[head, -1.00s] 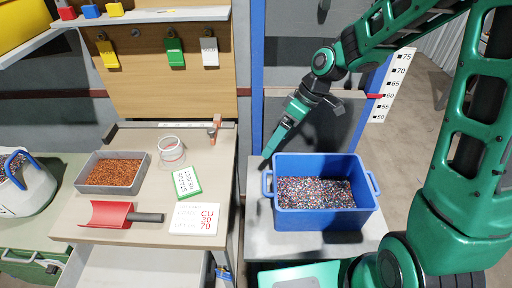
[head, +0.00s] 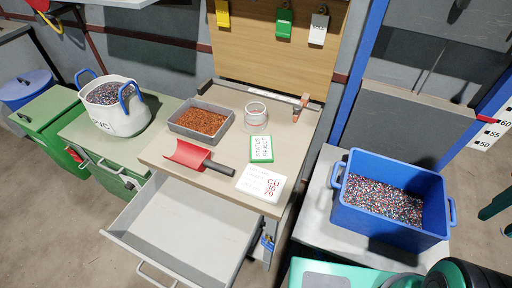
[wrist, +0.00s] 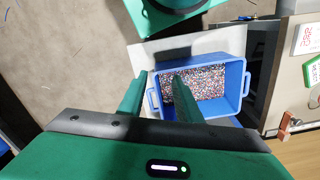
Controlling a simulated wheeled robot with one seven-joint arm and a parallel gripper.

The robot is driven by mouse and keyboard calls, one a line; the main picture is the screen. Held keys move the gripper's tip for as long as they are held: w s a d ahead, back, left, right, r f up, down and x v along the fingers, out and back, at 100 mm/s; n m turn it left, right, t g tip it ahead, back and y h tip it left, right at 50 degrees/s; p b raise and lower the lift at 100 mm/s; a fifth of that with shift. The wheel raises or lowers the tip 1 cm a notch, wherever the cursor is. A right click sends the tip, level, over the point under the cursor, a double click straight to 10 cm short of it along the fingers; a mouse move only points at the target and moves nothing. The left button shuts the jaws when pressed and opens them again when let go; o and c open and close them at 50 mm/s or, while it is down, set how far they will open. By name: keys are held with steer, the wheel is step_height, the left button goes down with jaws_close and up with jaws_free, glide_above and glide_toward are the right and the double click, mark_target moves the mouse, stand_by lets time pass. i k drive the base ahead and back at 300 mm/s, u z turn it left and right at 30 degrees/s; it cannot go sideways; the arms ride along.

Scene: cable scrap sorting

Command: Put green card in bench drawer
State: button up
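The green card (head: 261,149), white with a green border and printed text, lies flat on the bench top in the head view. Part of it also shows at the right edge of the wrist view (wrist: 311,72). The bench drawer (head: 186,222) is pulled out below the bench top, and its visible inside is empty. My gripper (wrist: 159,78) is open in the wrist view, its two green fingers apart with nothing between them. The blue bin lies beyond the fingertips, and the card is well to the right of them.
A white CU card (head: 261,184), a red scoop (head: 188,154), a grey tray of copper bits (head: 201,119) and a clear round dish (head: 256,112) share the bench top. The blue bin (head: 395,222) of granules stands on a side table. Tags hang on the back board.

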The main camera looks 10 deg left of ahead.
mark_target(199, 231)
steer(key=u, duration=1)
steer(key=k, duration=1.15)
steer(key=u, duration=0.25)
steer(key=i, duration=0.95)
steer(key=u, duration=0.05)
